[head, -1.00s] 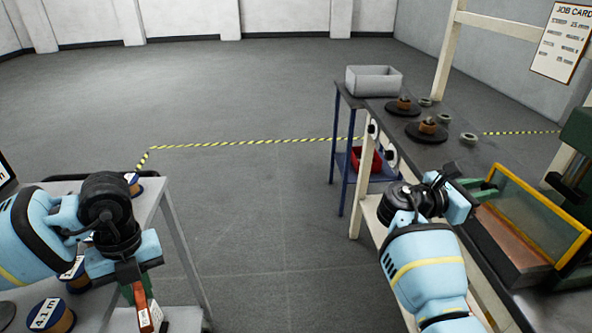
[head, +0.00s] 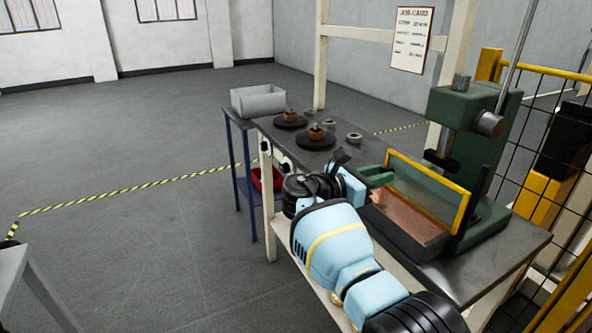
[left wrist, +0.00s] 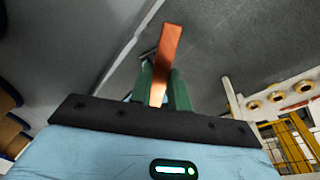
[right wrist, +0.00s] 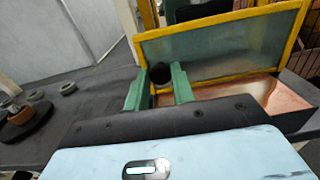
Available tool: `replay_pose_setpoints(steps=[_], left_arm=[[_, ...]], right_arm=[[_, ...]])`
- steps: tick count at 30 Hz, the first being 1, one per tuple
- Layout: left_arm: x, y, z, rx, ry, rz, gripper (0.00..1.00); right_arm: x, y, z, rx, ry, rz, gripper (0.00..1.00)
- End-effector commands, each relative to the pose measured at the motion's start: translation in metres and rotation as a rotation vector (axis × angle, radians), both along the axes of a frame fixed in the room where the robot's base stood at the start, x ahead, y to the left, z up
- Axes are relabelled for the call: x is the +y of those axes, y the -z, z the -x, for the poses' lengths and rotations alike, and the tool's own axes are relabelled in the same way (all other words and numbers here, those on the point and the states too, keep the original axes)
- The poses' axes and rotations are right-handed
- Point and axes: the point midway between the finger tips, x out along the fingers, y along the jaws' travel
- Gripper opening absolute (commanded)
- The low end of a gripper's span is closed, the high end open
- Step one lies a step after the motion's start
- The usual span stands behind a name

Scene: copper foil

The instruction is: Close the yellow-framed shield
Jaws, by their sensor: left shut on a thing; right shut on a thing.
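The yellow-framed shield (head: 430,191), a clear panel, stands roughly upright along a dark tray (head: 423,247) with a copper-coloured floor. It also shows in the right wrist view (right wrist: 225,45). My right gripper (head: 374,176) is at the shield's near left end. In the right wrist view its green fingers (right wrist: 158,88) are shut on a dark round knob (right wrist: 161,74) in front of the frame's lower left corner. My left gripper (left wrist: 161,88) is out of the head view. In the left wrist view it is shut on a copper strip (left wrist: 170,48).
A green press (head: 470,135) stands right behind the shield on the workbench (head: 500,262). Black discs with copper coils (head: 316,138) and a grey bin (head: 257,101) are farther left. A mesh fence (head: 560,130) is on the right. The floor at left is open.

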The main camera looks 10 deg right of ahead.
Motion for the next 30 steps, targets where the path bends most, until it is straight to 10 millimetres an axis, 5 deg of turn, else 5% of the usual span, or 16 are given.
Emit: replay_pose_setpoints(steps=[1,2,6,17,30], left_arm=[[0.0,-0.001,0.0,-0.001,0.0,0.0,0.0],[0.0,-0.001,0.0,-0.001,0.0,0.0,0.0],[0.0,-0.001,0.0,-0.001,0.0,0.0,0.0],[0.0,-0.001,0.0,-0.001,0.0,0.0,0.0],[0.0,0.002,0.0,0.001,0.0,0.0,0.0]], right_arm=[[-0.003,0.0,-0.001,0.0,0.002,-0.001,0.0],[-0.003,0.0,-0.001,0.0,0.002,-0.001,0.26],[-0.003,0.0,-0.001,-0.001,0.002,-0.001,0.44],[0.002,0.0,0.001,-0.001,-0.001,0.0,0.46],[0.058,0.0,0.021,0.0,-0.001,0.0,0.46]])
